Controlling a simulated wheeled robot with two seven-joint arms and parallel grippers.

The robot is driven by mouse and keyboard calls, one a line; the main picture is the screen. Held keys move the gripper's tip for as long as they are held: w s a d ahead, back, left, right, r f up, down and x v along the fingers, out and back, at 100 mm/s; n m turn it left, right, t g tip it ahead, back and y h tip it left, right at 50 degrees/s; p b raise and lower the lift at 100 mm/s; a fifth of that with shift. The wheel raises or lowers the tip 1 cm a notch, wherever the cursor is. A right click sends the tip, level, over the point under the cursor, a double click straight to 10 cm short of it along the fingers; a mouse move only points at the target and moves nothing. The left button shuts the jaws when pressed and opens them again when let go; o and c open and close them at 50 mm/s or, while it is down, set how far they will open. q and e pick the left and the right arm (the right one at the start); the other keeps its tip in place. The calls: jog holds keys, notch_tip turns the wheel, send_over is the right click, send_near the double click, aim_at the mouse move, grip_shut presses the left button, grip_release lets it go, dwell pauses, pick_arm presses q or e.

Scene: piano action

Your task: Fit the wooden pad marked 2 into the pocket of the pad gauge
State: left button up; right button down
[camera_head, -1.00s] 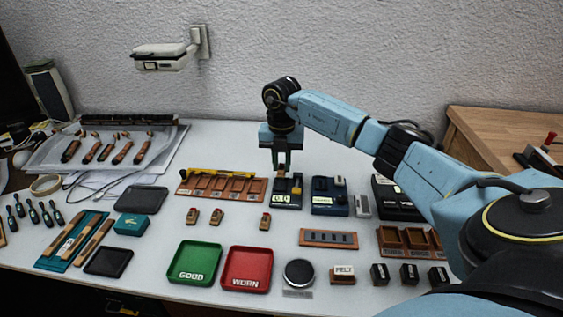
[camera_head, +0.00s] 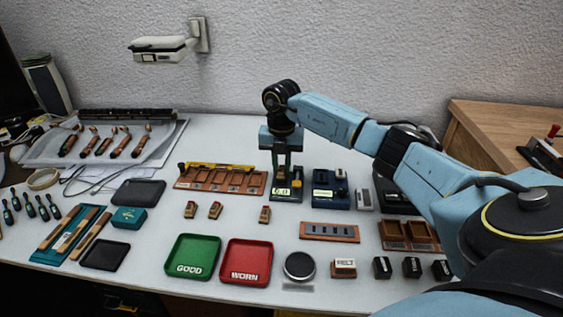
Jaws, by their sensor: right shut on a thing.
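The pad gauge (camera_head: 284,196) is a small dark block with a pale lit display, in the middle of the table. My right gripper (camera_head: 288,176) points straight down over its back part, where the pocket appears to be. The right gripper is shut on a small wooden pad, mostly hidden between the fingers. I cannot read its mark or tell whether it touches the pocket. Three other small wooden pads lie on the table: one at left (camera_head: 190,209), one beside it (camera_head: 215,210) and one in front of the gauge (camera_head: 265,214). My left gripper is not in view.
A wooden rack (camera_head: 220,190) stands left of the gauge and a dark blue device (camera_head: 330,190) close to its right. A green GOOD tray (camera_head: 193,277) and a red WORN tray (camera_head: 246,280) lie in front.

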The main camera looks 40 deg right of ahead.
jog(key=shift+p, duration=0.65)
dwell(1.1)
jog(key=shift+f, duration=0.3)
dwell(0.9)
jog(key=shift+p, duration=0.45)
dwell(0.4)
jog(key=c, duration=1.2)
grip_release()
jog(key=shift+c, duration=0.2)
jog(key=shift+r+p, duration=3.4)
jog(key=shift+r, duration=0.1)
